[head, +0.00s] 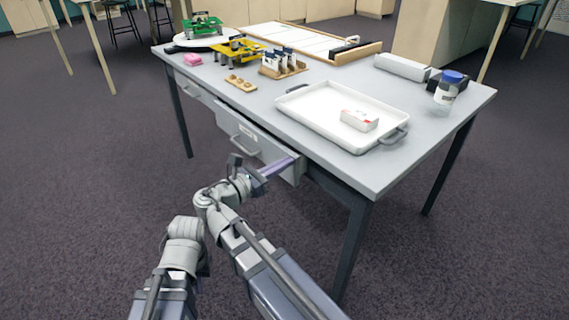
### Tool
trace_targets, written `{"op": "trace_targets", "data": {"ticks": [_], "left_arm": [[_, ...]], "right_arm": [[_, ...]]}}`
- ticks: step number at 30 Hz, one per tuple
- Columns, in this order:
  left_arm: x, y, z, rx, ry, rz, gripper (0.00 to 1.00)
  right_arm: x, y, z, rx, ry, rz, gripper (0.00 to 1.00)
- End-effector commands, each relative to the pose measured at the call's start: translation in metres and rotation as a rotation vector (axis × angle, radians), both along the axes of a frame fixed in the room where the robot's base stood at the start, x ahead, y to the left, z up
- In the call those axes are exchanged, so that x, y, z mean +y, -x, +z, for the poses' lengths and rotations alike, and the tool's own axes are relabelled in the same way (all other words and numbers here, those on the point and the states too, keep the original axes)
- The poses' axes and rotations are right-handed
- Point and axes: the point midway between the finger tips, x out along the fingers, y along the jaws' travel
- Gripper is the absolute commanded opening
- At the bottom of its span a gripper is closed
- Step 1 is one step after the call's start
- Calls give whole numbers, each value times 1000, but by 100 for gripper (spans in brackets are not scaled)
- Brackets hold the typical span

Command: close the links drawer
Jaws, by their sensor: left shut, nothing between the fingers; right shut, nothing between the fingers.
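A grey table (366,179) has two drawers under its top. The nearer drawer (268,150), with a bar handle and a small label too small to read, stands pulled out a little from the table. The other drawer (191,88), further left, looks flush. My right gripper (287,164) is shut and empty, its purple fingers against or just before the right part of the pulled-out drawer's front. My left gripper (237,160) is near the drawer front below the handle, shut and partly hidden among the arm links.
Table legs stand near my arms. Open carpet lies left.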

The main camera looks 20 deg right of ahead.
Motion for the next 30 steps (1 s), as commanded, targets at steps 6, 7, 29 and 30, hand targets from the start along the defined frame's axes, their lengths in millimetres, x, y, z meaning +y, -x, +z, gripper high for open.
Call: {"op": "trace_targets", "data": {"ticks": [6,7,29,30], "left_arm": [[0,0,0,0,0,0,0],[0,0,0,0,0,0,0],[0,0,0,0,0,0,0],[0,0,0,0,0,0,0]], "right_arm": [[-12,-4,0,0,0,-4,0],[-17,-6,0,0,0,-4,0],[-51,-20,2,-2,6,-1,0],[-51,-20,2,-2,6,-1,0]]}}
